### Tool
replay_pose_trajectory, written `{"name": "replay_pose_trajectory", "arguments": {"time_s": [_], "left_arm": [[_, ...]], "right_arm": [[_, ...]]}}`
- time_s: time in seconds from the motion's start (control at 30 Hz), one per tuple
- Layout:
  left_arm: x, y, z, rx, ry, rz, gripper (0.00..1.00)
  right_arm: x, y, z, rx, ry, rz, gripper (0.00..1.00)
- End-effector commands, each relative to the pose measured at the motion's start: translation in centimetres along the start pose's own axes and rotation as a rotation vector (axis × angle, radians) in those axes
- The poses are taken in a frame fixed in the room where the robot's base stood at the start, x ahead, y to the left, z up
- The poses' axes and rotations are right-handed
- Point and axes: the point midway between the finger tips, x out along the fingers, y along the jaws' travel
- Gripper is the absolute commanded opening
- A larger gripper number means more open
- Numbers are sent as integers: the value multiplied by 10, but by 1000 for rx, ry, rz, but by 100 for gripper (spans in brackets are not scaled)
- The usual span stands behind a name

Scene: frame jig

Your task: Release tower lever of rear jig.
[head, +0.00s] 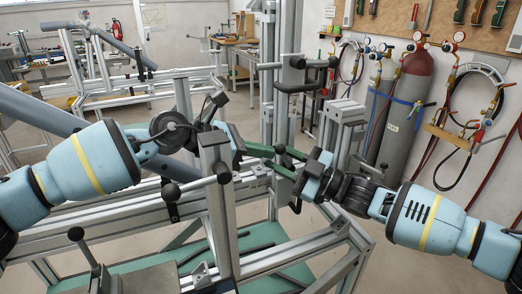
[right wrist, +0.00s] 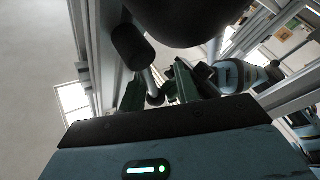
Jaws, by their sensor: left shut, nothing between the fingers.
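The jig has a grey metal tower (head: 285,110) behind my grippers, with a black clamp block (head: 296,87) and a black-knobbed cross handle (head: 333,62). A nearer post (head: 216,160) carries another handle with a black knob (head: 171,191). My left gripper (head: 302,155) is shut and empty, its green fingers pointing right. My right gripper (head: 270,165) has green fingers pointing left, close to the left ones. In the right wrist view the right gripper (right wrist: 158,88) is open; a small dark knob (right wrist: 155,98) on a pale rod shows between its fingers. Which lever that is, I cannot tell.
A dark rounded cylinder (right wrist: 130,46) is close to the right fingers in the right wrist view. Silver frame rails (head: 290,262) cross below both arms. Another frame (head: 150,78) stands behind at left.

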Motion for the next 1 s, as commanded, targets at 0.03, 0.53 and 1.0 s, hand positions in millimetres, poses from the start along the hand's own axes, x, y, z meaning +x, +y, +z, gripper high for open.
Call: {"name": "replay_pose_trajectory", "arguments": {"time_s": [0.03,0.53,1.0], "left_arm": [[0,0,-1,-1,1,0,0],[0,1,-2,-2,3,1,0],[0,1,-2,-2,3,1,0]], "right_arm": [[-3,0,1,1,-1,1,32],[-67,-1,0,0,-1,-1,32],[-74,-8,-3,25,23,-2,32]]}}
